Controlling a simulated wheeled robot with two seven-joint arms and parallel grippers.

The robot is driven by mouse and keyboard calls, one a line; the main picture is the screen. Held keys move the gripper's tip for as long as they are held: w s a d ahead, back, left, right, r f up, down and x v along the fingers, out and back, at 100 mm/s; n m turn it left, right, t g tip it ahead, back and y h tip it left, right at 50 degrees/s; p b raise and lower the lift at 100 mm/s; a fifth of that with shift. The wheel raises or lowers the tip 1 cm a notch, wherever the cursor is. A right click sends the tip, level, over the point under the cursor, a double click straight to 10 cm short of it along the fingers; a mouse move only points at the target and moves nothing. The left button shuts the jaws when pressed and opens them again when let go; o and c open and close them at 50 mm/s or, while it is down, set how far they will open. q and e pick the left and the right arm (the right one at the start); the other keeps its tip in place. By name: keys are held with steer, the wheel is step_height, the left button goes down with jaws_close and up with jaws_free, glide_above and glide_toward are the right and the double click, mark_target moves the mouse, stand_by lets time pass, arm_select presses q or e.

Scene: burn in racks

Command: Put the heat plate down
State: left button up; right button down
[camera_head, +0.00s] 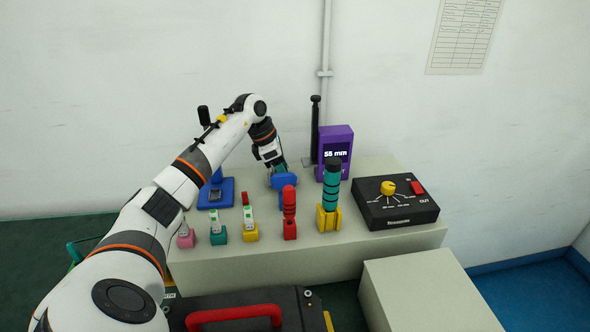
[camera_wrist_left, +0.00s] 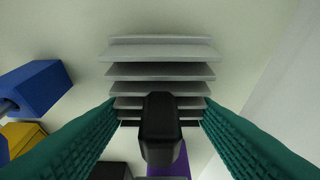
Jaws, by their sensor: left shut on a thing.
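The heat plate appears in the left wrist view as a grey stack of fins (camera_wrist_left: 160,72) with a black handle-like part (camera_wrist_left: 160,130) in front of it. My left gripper (camera_wrist_left: 160,108), with ribbed teal fingers, is shut on it, one finger at each side. In the head view my left gripper (camera_head: 278,166) is low over the back of the bench, just behind a blue block (camera_head: 285,180). My right gripper is in neither view.
On the grey bench (camera_head: 310,262) stand a purple meter reading 55 mm (camera_head: 336,143), a black post (camera_head: 315,130), a teal banded cylinder in a yellow holder (camera_head: 328,218), a red piece (camera_head: 290,213), a black dial box (camera_head: 395,207) and several small coloured holders. A lower grey block (camera_head: 425,290) stands front right.

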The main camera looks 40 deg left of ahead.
mark_target(295, 172)
arm_select(q)
steer(key=w+d, duration=0.1)
steer(key=w+d+p, duration=0.1)
steer(key=shift+w+d+f+p, duration=0.1)
steer(key=shift+w+f+p, duration=0.2)
steer(key=shift+w, duration=0.05)
steer(key=shift+f, duration=0.25)
steer(key=shift+s, duration=0.1)
steer(key=shift+f, duration=0.2)
steer(key=o, duration=1.2)
steer(key=shift+r, duration=0.1)
